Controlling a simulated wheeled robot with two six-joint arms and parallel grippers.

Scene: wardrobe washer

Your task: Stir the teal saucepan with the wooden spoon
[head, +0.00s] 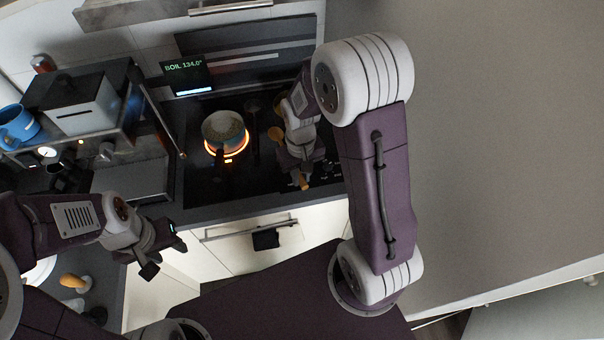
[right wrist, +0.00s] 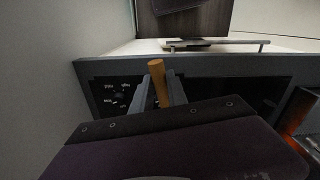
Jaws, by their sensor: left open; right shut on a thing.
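The saucepan (head: 224,131), pale grey-teal in this light, stands upright on a glowing orange burner in the head view. Its dark handle points toward the front, and its contents look pale. My right gripper (head: 302,165) is over the hob, to the right of the pan. It is shut on the wooden spoon (head: 275,133), whose round end shows to the left of the gripper and whose handle end shows below it. The spoon's handle (right wrist: 157,80) is between the fingers in the right wrist view.
A display (head: 187,75) reading "BOIL 134.0°" is behind the pan. A shelf (head: 135,75) with a boxy appliance and a blue mug (head: 16,122) stands left of the hob. A dark cloth (head: 265,239) hangs on the cabinet handle below. Dark utensils lie right of the pan.

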